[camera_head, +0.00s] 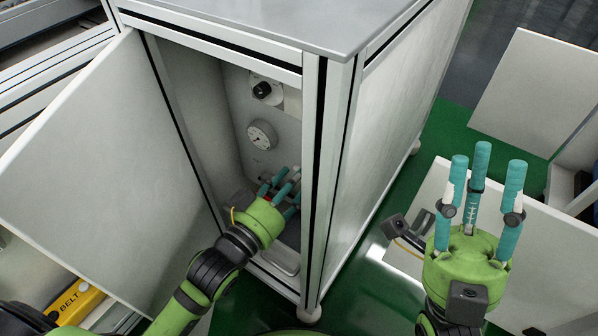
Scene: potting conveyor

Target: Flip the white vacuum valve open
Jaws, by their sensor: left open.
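My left gripper (281,186) reaches into the open cabinet, low in front of its back panel. Its teal fingers are spread open. A small pale piece with a reddish spot (296,172) shows by the fingertips; it may be part of the white vacuum valve, but the fingers hide most of that spot. I cannot tell whether the fingers touch it or how the valve is set. A round white gauge (262,135) is on the panel above the gripper. My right gripper (484,178) is outside the cabinet at the right, fingers up and apart, empty.
The cabinet door (100,185) stands open to the left. The cabinet's right front post (312,190) is close beside my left gripper. A black knob (262,90) is above the gauge. A yellow BELT box (76,301) lies lower left.

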